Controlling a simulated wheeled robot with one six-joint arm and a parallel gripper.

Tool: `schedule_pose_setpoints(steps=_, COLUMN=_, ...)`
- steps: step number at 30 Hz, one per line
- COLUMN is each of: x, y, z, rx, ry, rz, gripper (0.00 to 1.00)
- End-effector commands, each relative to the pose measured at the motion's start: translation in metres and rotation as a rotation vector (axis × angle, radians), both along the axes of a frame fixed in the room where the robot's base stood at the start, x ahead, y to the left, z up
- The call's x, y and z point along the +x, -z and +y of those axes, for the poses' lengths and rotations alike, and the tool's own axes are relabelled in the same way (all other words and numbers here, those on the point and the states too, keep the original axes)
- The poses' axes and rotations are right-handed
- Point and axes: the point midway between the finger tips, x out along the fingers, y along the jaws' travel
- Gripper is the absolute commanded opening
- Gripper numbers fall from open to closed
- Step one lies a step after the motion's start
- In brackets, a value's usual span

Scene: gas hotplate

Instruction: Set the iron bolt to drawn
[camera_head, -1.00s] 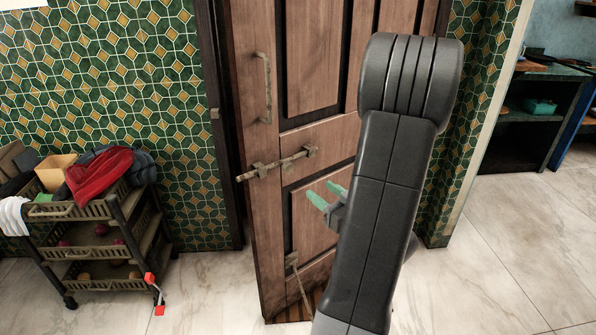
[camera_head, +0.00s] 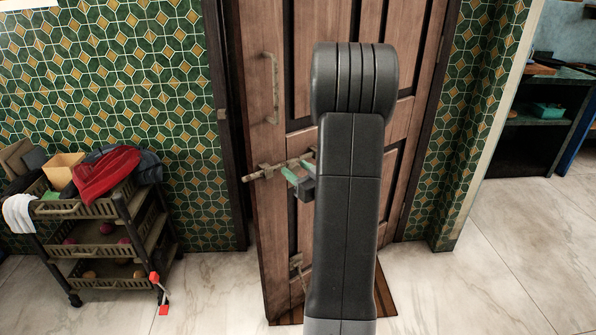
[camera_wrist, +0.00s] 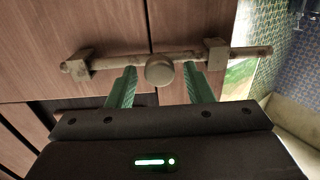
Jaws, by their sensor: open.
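The iron bolt (camera_head: 275,168) is a rusty bar in two brackets across a brown wooden door (camera_head: 258,120). Its one end sticks out past the door's left edge in the head view. In the wrist view the bar (camera_wrist: 245,52) runs across the top, with a round knob (camera_wrist: 159,69) between the brackets. My gripper (camera_head: 297,168) is open at the bolt. In the wrist view its green fingers (camera_wrist: 160,78) stand on either side of the knob, with a gap on each side. My arm hides the door's middle in the head view.
The door stands swung partly open, with a pull handle (camera_head: 271,88) above the bolt and a lower catch (camera_head: 296,263). A basket trolley (camera_head: 105,235) with cloths stands at left, and a red-ended object (camera_head: 160,293) beside it. Shelves (camera_head: 540,120) stand at right. The tiled floor in front is open.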

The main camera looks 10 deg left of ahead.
Motion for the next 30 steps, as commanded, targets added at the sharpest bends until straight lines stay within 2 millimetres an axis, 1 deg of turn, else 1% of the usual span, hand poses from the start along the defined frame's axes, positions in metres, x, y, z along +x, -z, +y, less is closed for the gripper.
schedule_pose_setpoints(steps=9, x=0.002, y=0.000, z=0.002, rx=0.001, ry=0.001, rz=-0.001, gripper=0.47)
schedule_pose_setpoints(steps=11, x=0.002, y=0.000, z=0.002, rx=0.001, ry=0.001, rz=-0.001, gripper=0.37)
schedule_pose_setpoints(steps=12, x=0.002, y=0.000, z=0.002, rx=0.000, ry=0.001, rz=0.000, gripper=0.29)
schedule_pose_setpoints(steps=16, x=0.002, y=0.000, z=0.002, rx=0.000, ry=0.001, rz=0.000, gripper=0.04)
schedule_pose_setpoints(steps=17, x=0.002, y=0.000, z=0.002, rx=0.000, ry=0.001, rz=0.000, gripper=0.00)
schedule_pose_setpoints(steps=22, x=0.005, y=0.000, z=0.000, rx=0.001, ry=0.002, rz=-0.001, gripper=0.00)
schedule_pose_setpoints(steps=30, x=0.035, y=0.000, z=-0.027, rx=0.002, ry=0.004, rz=-0.003, gripper=0.00)
